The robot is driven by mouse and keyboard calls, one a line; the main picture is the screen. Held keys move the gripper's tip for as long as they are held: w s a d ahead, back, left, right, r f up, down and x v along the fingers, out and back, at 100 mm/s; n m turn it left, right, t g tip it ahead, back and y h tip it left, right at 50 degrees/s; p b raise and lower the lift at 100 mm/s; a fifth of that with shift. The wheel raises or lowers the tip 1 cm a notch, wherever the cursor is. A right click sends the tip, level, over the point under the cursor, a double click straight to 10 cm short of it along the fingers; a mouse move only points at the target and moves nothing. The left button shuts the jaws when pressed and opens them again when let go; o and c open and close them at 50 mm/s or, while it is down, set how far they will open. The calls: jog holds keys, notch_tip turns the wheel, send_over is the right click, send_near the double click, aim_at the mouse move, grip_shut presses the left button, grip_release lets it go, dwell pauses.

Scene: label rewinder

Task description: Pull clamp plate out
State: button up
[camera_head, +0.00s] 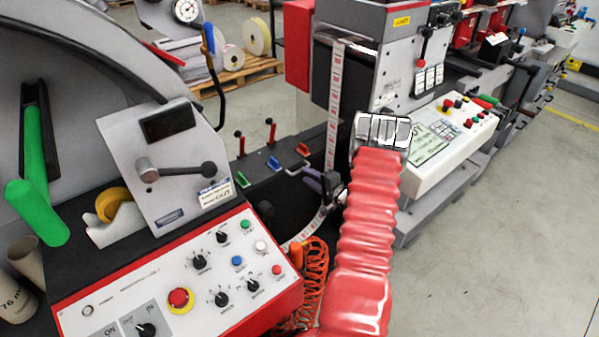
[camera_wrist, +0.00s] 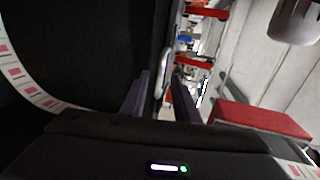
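My gripper (camera_head: 312,182) shows in the head view at the end of my red-sleeved arm, low beside the dark machine bed and the label strip. In the wrist view its two purple-grey fingers (camera_wrist: 160,97) stand apart, so it is open. A pale rounded piece (camera_wrist: 162,73) shows in the gap beyond the fingers; I cannot tell whether it lies between them. Small coloured clamp pieces sit on the bed: a green one (camera_head: 242,180), a blue one (camera_head: 273,163) and a red one (camera_head: 303,150). I cannot tell which part is the clamp plate.
A label strip (camera_head: 335,95) runs down close to my gripper and curves along the left of the wrist view (camera_wrist: 40,98). A control panel (camera_head: 195,275) stands in front, and a second panel (camera_head: 440,140) lies to the right. The floor (camera_head: 510,200) at the right is clear.

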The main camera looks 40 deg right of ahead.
aim_at(299, 171)
jog(key=shift+x, duration=2.8)
